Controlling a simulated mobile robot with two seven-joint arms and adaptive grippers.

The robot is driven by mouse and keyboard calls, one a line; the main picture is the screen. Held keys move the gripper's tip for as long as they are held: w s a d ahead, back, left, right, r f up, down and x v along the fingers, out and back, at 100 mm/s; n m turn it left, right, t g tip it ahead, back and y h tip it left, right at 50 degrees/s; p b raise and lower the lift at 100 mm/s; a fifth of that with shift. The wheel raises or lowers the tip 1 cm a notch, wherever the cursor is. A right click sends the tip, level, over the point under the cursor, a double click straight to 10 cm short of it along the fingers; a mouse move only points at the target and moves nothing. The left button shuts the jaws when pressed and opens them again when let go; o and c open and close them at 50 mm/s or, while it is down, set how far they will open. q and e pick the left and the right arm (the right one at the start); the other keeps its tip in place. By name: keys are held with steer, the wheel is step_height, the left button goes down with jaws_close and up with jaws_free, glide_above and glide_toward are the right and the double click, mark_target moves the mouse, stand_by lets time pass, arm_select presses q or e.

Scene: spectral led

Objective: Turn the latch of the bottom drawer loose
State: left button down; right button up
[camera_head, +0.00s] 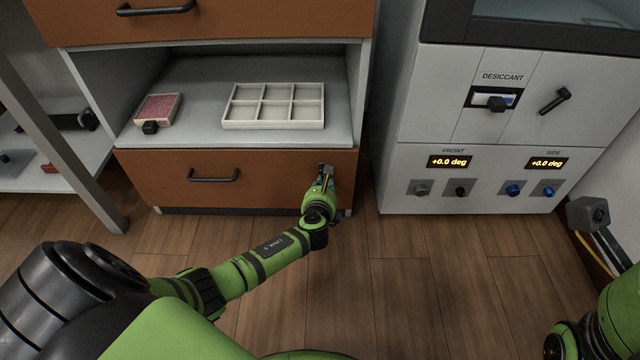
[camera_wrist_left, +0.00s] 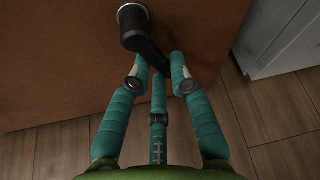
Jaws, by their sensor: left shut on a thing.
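The bottom drawer (camera_head: 262,190) is a brown front with a black bar handle (camera_head: 213,176), and it looks closed. Its black latch has a round knob and an angled lever; it shows in the left wrist view (camera_wrist_left: 133,25) at the drawer's right side. My left gripper (camera_head: 325,174) is at that right end. In the left wrist view, its teal fingers (camera_wrist_left: 160,64) are shut on the lever, which slants down and right from the knob. In the head view my gripper mostly hides the latch. Part of my right arm shows at lower right, without its gripper.
Above the drawer, an open shelf holds a white six-compartment tray (camera_head: 230,115) and a small box with pink contents (camera_head: 159,107). A white cabinet (camera_head: 400,150) with knobs and displays stands to the right. The wooden floor (camera_head: 430,285) in front is clear.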

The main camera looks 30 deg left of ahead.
arm_select(q)
steer(key=n, duration=0.1)
steer(key=d+n+t+h+b, duration=0.1)
steer(key=shift+w+r+n, duration=0.2)
steer(key=shift+w+n, duration=0.15)
steer(key=shift+n, duration=0.05)
stand_by(0.5)
steer(key=c, duration=1.4)
jaws_free()
steer(key=v, duration=1.2)
steer(key=shift+a, duration=0.1)
